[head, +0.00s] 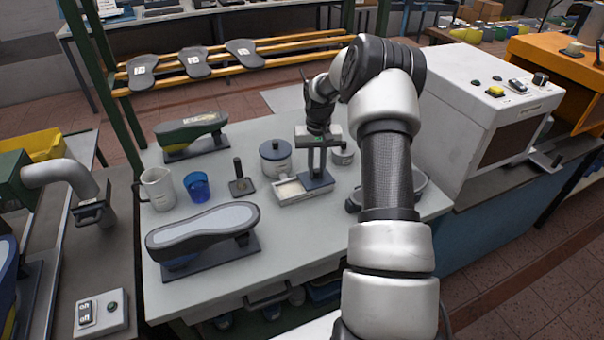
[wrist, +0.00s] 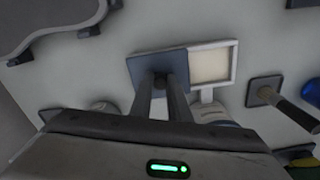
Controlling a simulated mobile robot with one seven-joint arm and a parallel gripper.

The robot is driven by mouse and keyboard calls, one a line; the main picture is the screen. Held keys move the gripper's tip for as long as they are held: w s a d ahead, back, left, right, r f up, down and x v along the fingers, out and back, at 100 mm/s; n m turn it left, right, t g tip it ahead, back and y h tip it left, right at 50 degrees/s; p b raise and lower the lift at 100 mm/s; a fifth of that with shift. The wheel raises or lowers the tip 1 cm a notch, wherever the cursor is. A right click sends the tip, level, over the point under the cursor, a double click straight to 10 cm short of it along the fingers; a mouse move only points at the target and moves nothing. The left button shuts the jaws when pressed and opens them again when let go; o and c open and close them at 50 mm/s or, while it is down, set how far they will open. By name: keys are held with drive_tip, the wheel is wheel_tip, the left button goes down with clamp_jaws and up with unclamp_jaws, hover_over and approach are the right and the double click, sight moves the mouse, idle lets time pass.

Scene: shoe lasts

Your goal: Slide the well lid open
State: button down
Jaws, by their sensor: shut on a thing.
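The well is a shallow white rectangular tray (head: 281,199) on the grey bench, with a cream-coloured inside that shows open. Its blue-grey lid (head: 318,182) lies at the right of the opening in the head view. In the wrist view, the lid (wrist: 143,68) is left of the white-framed well (wrist: 234,64). My gripper (head: 316,166) reaches down from above, shut on the lid. In the wrist view, both fingers (wrist: 161,82) meet the lid near its middle. The gripped part is mostly hidden by the fingers.
A lidded pot (head: 276,158) and a small jar (head: 343,154) stand behind the well. A shoe last (head: 203,232) is front left. A grey bowl (head: 419,181) sits right, partly behind my arm.

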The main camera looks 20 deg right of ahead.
sight(318, 170)
drive_tip(key=shift+d, duration=0.25)
drive_tip(key=c, duration=1.7)
unclamp_jaws()
drive_tip(key=shift+d, duration=0.1)
drive_tip(key=shift+o, duration=0.2)
drive_tip(key=shift+r, duration=0.1)
wheel_tip(318, 170, up, 17)
drive_tip(key=shift+r, duration=0.2)
